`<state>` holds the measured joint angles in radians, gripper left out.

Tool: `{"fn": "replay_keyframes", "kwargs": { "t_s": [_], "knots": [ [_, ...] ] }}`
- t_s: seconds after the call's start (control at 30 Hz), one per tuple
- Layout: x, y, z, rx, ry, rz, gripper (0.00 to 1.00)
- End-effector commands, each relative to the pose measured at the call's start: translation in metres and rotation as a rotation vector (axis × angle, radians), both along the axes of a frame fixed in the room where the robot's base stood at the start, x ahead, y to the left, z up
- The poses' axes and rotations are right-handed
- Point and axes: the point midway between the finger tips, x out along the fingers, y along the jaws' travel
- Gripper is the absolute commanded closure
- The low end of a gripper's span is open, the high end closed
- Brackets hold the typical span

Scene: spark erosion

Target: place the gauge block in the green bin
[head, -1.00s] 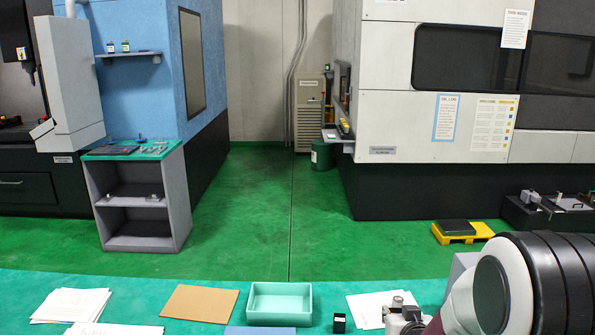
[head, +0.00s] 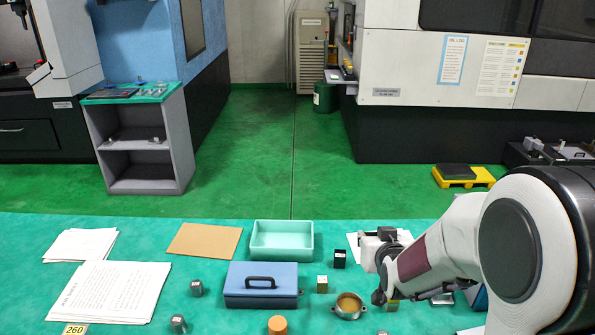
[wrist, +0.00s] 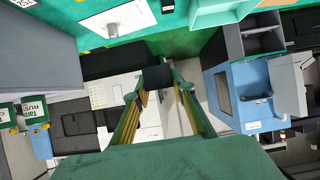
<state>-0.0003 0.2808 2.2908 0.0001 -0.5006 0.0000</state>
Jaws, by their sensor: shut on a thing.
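My gripper (wrist: 157,95) is shut on a dark block (wrist: 157,78), which seems to be the gauge block. The block sits between the fingertips in the wrist view. In the head view my gripper (head: 382,241) is above the table, right of the green bin, with the dark block (head: 388,233) at its far end. The green bin (head: 281,256) is a pale green open box at the table's far side. It looks empty. A corner of it shows at the top of the wrist view (wrist: 222,13). The block is apart from the bin.
A black block (head: 340,259) stands between the bin and my gripper. A blue box with a handle (head: 262,291) stands before the bin. A small metallic block (head: 322,284), a round ring-like part (head: 348,306) and an orange cylinder (head: 278,325) are nearby. Papers (head: 105,290) lie left.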

Motion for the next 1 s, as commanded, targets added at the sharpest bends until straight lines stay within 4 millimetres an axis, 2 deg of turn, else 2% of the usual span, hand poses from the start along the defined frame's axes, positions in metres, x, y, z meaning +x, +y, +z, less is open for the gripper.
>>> {"fn": "replay_keyframes", "kwargs": {
  "t_s": [0.17, 0.37, 0.67, 1.0],
  "knots": [
    [0.000, 0.002, 0.000, 0.000, -0.002, 0.002, 1.00],
    [-0.001, 0.007, -0.013, 0.000, 0.000, 0.011, 1.00],
    [-0.007, 0.024, -0.058, -0.001, 0.003, 0.063, 1.00],
    [-0.015, 0.063, -0.111, 0.001, 0.000, 0.196, 1.00]
  ]
}}
